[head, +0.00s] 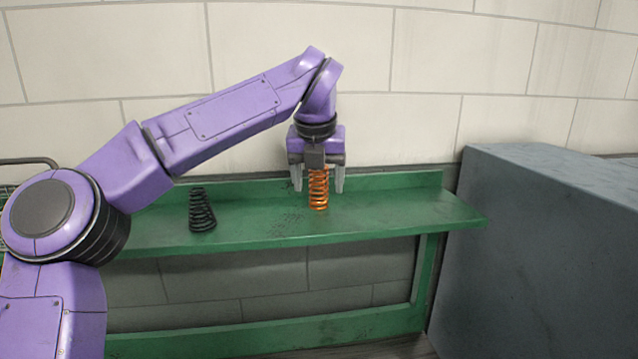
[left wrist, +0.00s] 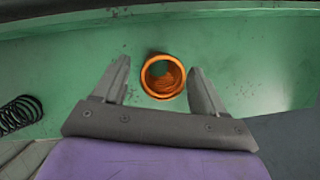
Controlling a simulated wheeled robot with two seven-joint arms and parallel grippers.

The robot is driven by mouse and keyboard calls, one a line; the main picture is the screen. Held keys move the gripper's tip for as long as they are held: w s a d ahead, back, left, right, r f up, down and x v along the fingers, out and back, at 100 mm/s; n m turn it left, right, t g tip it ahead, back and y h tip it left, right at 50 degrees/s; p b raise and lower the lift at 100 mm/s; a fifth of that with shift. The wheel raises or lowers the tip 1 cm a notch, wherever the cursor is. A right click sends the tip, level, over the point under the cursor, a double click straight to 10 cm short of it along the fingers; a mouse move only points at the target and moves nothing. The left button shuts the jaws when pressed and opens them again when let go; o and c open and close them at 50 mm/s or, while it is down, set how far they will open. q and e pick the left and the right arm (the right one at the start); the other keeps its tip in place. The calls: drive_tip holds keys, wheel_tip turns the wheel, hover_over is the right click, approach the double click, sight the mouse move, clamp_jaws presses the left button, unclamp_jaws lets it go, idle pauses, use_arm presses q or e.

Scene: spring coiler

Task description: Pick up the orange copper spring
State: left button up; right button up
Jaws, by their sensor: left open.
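The orange copper spring (head: 318,190) stands upright on the green bench (head: 400,212). My left gripper (head: 319,183) is above it, pointing down, with its open fingers on either side of the spring's upper part. In the left wrist view I look down the spring (left wrist: 163,77), and its round top lies between the tips of my left gripper (left wrist: 160,82). The right fingertip looks close to the spring; I cannot tell whether it touches. The spring's very top is partly hidden by the gripper in the head view. My right gripper is not in view.
A black tapered spring (head: 202,211) stands on the bench to the left, and its coils show in the left wrist view (left wrist: 18,114). A large grey block (head: 550,250) stands right of the bench. A pale block wall (head: 400,60) is behind. The bench right of the orange spring is clear.

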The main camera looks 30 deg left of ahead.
sight(321, 186)
use_arm(q)
drive_tip(key=shift+w+a+f, duration=0.2)
drive_tip(key=shift+w+f, duration=0.8)
drive_tip(key=shift+f, duration=0.2)
drive_tip(key=shift+s+r, duration=0.25)
drive_tip(key=shift+s, duration=0.3)
drive_tip(key=shift+s+r, duration=0.1)
drive_tip(key=shift+s, duration=0.1)
drive_tip(key=c, duration=0.9)
drive_tip(key=shift+w, duration=0.2)
drive_tip(key=c, duration=0.3)
